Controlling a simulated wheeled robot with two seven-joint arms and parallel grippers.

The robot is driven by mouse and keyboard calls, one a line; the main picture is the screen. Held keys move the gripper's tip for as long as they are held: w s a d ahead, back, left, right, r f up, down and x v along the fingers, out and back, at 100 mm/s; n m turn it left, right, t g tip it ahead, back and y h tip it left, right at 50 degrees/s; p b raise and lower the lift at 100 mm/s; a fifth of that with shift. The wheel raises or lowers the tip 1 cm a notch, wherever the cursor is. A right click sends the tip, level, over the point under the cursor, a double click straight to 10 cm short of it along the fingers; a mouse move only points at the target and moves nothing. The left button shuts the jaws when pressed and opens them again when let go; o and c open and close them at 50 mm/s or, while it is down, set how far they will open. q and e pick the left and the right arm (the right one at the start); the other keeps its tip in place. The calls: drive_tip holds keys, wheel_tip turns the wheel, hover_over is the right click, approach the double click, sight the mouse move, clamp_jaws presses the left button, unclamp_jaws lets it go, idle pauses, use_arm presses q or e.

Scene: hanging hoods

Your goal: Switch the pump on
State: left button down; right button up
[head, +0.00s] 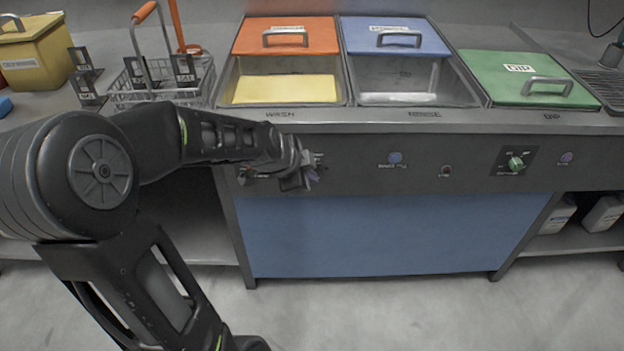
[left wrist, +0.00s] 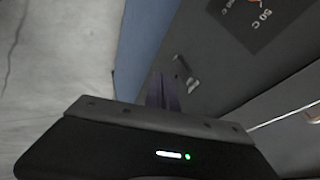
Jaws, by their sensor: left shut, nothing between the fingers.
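My left gripper (head: 300,177) is in front of the grey control panel (head: 350,177), near its left end below the wash basin. Its fingers are shut with nothing between them. In the left wrist view the shut fingers (left wrist: 164,92) point at the panel. A small metal lever switch (left wrist: 187,75) stands on the panel just beyond the fingertips; I cannot tell whether they touch. I cannot read a label that marks it as the pump switch. In the head view the gripper covers this part of the panel. My right gripper is not in view.
The panel also carries a blue button (head: 395,158), a small dark control (head: 446,171), a green dial (head: 516,162) and another blue button (head: 566,157). Above are basins with orange (head: 285,36), blue (head: 395,36) and green (head: 530,80) lids. A wire basket (head: 160,90) stands left.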

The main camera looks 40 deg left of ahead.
use_arm(q)
drive_tip(key=v, duration=0.7)
drive_tip(key=shift+r+p, duration=0.25)
drive_tip(key=shift+p, duration=0.1)
drive_tip(key=shift+a, duration=0.15)
drive_tip(key=s+a+f+n+g+p, duration=0.3)
drive_tip(key=s+p, duration=0.4)
drive_tip(key=p, duration=0.6)
drive_tip(key=w+d+r+m+t+p, duration=0.1)
drive_tip(key=w+d+m+t+p, duration=0.1)
drive_tip(key=w, duration=0.4)
drive_tip(key=shift+w+d+r+m+t+p, duration=0.3)
drive_tip(key=shift+w+d+m+p, duration=0.1)
drive_tip(key=shift+d+p, duration=0.4)
